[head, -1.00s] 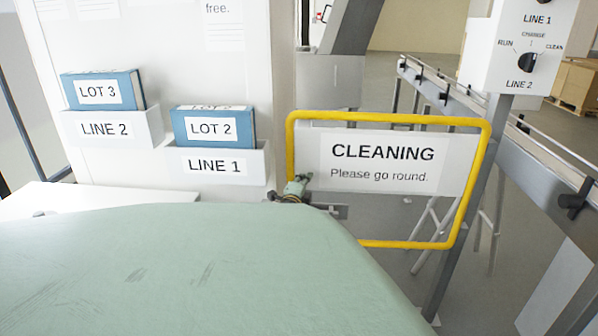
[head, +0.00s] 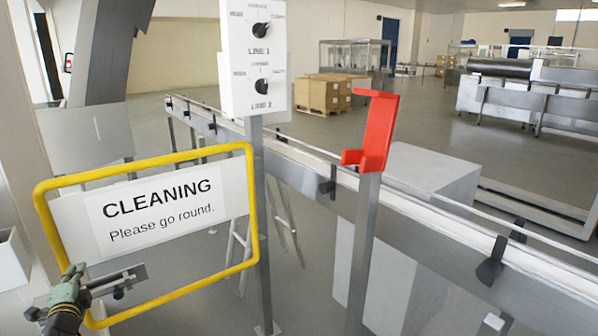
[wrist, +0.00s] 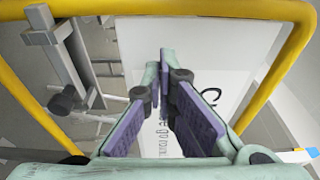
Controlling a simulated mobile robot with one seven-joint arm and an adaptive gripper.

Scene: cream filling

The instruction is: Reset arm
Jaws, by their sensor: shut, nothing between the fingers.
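My gripper (head: 74,278) shows at the lower left of the head view, green with dark joints. It is in front of the lower left part of the yellow-framed gate (head: 150,169). In the wrist view my gripper (wrist: 164,75) has its purple-padded fingers shut, with nothing held. The fingers point toward the white sign panel (wrist: 137,40), and the yellow frame (wrist: 281,80) runs around the view. I cannot tell whether the fingers touch the sign. The sign reads "CLEANING Please go round."
A post carries a white box with two dials (head: 252,58). A red holder (head: 376,135) stands on another post, looking empty. A conveyor rail (head: 440,228) runs across the right. Pallet boxes (head: 322,94) stand farther back on open grey floor.

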